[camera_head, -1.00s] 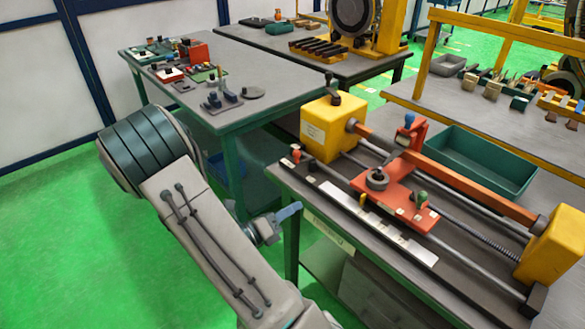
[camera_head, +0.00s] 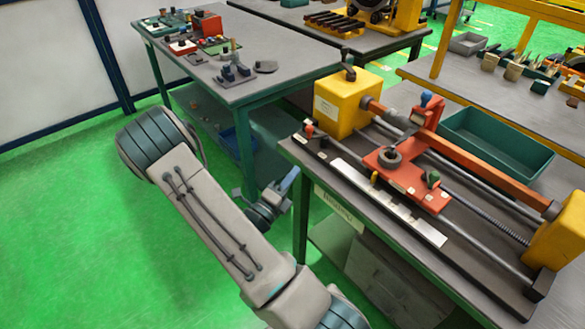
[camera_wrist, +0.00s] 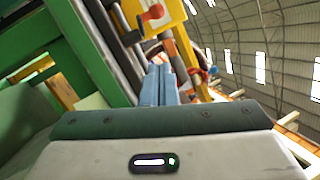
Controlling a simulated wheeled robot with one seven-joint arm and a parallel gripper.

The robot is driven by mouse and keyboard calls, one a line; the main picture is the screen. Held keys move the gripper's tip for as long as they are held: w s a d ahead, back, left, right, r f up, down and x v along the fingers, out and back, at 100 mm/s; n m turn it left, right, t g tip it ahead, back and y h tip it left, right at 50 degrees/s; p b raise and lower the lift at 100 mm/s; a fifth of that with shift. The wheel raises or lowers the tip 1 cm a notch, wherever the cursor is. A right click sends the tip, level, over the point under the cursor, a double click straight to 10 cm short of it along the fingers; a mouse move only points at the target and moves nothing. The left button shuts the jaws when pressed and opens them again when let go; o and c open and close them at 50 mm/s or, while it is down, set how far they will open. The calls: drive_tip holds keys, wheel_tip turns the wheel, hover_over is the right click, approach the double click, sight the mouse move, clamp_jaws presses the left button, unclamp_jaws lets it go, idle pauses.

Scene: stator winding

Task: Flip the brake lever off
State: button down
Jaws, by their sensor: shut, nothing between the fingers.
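The winding machine's yellow headstock (camera_head: 345,104) stands on the near bench. A short lever with an orange knob (camera_head: 309,128) stands at its near left foot. A dark-knobbed lever (camera_head: 348,68) is on top of the headstock. I cannot tell for certain which is the brake lever. In the wrist view an orange part (camera_wrist: 152,14) shows against a pale plate on the yellow body. My gripper (camera_head: 291,178) is left of the bench's edge, below and apart from the orange knob. Its blue fingers (camera_wrist: 160,84) are together and empty in the wrist view.
The near bench's green frame (camera_head: 301,215) is close beside my gripper. An orange carriage (camera_head: 405,175) sits on the machine's rods, with a green tray (camera_head: 497,145) behind. Another table (camera_head: 270,62) with small parts stands at the back. Green floor at left is clear.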

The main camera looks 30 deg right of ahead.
drive_tip(key=p, duration=0.1)
approach(317, 136)
wheel_tip(317, 136, up, 3)
drive_tip(key=s+d, duration=0.2)
drive_tip(key=w, duration=0.1)
drive_tip(key=w+d, duration=0.1)
drive_tip(key=w+r+p, duration=0.1)
drive_tip(key=shift+d, duration=0.25)
drive_tip(key=shift+w, duration=0.1)
drive_tip(key=shift+w+m+g, duration=0.2)
drive_tip(key=shift+m+g, duration=0.1)
drive_tip(key=shift+g, duration=0.3)
